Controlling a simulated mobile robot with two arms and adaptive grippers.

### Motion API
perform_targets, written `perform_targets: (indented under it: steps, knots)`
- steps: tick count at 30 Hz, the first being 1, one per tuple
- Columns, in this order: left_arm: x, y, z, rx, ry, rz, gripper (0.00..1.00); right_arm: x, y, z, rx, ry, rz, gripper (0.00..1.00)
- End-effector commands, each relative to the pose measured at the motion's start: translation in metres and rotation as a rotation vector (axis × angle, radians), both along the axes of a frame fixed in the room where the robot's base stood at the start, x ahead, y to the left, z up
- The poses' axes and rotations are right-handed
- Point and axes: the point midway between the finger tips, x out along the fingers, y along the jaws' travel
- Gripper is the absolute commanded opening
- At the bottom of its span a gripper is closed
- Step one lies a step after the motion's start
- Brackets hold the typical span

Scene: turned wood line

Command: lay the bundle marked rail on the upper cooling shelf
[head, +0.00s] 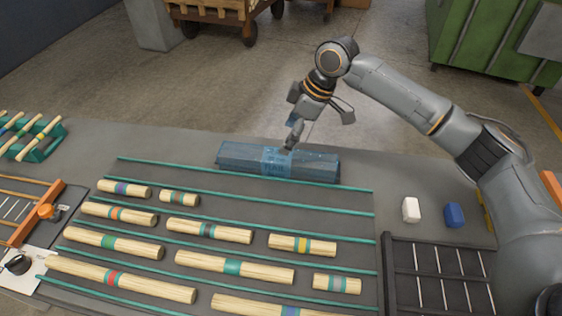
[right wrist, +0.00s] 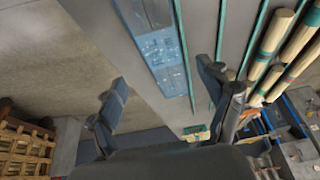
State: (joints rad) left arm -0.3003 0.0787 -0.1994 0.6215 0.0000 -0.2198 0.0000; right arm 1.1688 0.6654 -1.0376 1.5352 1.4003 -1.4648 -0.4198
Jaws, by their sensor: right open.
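A long blue-grey bundle (head: 235,158) lies flat along the far edge of the table, with a lighter blue label at its middle. The bundle also shows at the top of the right wrist view (right wrist: 168,65). My right gripper (head: 318,120) is open and empty, above the bundle's far side. One finger overlaps the bundle's back edge in the head view; contact cannot be told. The fingers also show in the right wrist view (right wrist: 162,80). My left gripper is out of view. I cannot make out an upper cooling shelf.
Several turned wood pieces with coloured bands (head: 210,231) lie between green strips (head: 250,195) in front of the bundle. A black slatted rack (head: 392,262), a white block (head: 411,210) and a blue block (head: 454,215) are at right. A wooden cart (head: 215,15) stands beyond the table.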

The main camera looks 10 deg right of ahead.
Motion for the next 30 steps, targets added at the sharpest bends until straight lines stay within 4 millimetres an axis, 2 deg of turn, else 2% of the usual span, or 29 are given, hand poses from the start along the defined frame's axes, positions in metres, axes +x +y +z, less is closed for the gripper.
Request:
perform_targets:
  steps: [3, 6, 11, 19, 23, 29, 30]
  knots:
    - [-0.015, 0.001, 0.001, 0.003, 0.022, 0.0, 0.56, 0.003, 0.007, -0.019, 0.0, 0.002, -0.001, 0.79]
    - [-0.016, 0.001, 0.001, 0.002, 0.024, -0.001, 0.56, 0.004, 0.011, -0.028, 0.001, 0.0, -0.001, 0.79]
    - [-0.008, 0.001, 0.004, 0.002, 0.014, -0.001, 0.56, 0.005, 0.014, -0.037, -0.001, 0.001, -0.001, 0.79]
    - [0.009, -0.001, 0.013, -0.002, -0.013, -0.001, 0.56, 0.007, 0.026, -0.074, 0.0, 0.0, 0.0, 0.79]
    - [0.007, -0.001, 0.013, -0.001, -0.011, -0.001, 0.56, 0.008, 0.028, -0.081, 0.0, -0.001, 0.0, 0.79]
    - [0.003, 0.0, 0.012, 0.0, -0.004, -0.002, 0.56, 0.008, 0.028, -0.081, -0.001, -0.002, -0.001, 0.79]
    - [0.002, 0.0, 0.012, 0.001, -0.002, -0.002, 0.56, 0.008, 0.028, -0.081, -0.001, -0.002, -0.001, 0.71]
